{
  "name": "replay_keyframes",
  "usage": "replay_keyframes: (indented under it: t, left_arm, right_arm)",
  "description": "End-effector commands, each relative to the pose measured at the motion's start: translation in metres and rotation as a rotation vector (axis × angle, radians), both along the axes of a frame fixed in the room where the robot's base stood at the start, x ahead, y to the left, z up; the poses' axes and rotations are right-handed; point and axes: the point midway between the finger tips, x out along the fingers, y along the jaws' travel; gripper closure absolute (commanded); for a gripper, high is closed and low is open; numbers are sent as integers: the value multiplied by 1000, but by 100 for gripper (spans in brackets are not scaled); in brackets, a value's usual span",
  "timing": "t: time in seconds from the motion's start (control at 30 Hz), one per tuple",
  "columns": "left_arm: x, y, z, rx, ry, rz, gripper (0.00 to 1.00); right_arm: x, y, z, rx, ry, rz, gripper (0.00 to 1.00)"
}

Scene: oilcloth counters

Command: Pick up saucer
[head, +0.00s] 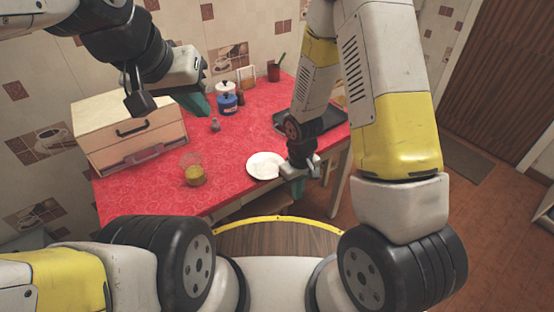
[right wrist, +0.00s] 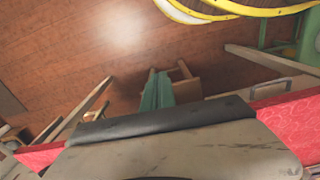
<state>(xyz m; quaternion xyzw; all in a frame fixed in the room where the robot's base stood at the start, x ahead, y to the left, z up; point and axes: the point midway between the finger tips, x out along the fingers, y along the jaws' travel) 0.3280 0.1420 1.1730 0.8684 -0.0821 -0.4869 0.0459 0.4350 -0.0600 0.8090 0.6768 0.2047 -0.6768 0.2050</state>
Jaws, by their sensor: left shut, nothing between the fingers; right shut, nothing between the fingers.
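The white saucer (head: 262,164) lies flat on the red oilcloth near the front edge of the counter in the head view. My right gripper (head: 298,180) is just to the right of the saucer, at the counter's front edge; it is shut and holds nothing. It partly overlaps the saucer's right side in the picture, and I cannot tell if they touch. The saucer does not show in the right wrist view.
A wooden bread box (head: 127,132) stands at the left of the red counter (head: 232,192). A glass of yellow liquid (head: 193,172) is left of the saucer.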

Motion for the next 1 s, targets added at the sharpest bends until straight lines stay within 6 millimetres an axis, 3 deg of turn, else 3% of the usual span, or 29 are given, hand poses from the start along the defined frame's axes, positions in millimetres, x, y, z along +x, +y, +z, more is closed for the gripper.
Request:
replay_keyframes:
  t: [0.17, 0.6, 1.0]
  left_arm:
    - [0, 0, 0, -1, 0, 1, 100]
    - [1, 0, 0, 1, 0, -2, 100]
    - [1, 0, 0, 1, 0, -2, 100]
  right_arm:
    - [19, 13, 0, 2, -2, 0, 100]
    - [92, 61, 0, 2, -2, -1, 100]
    - [98, 65, -16, 1, 1, -1, 100]
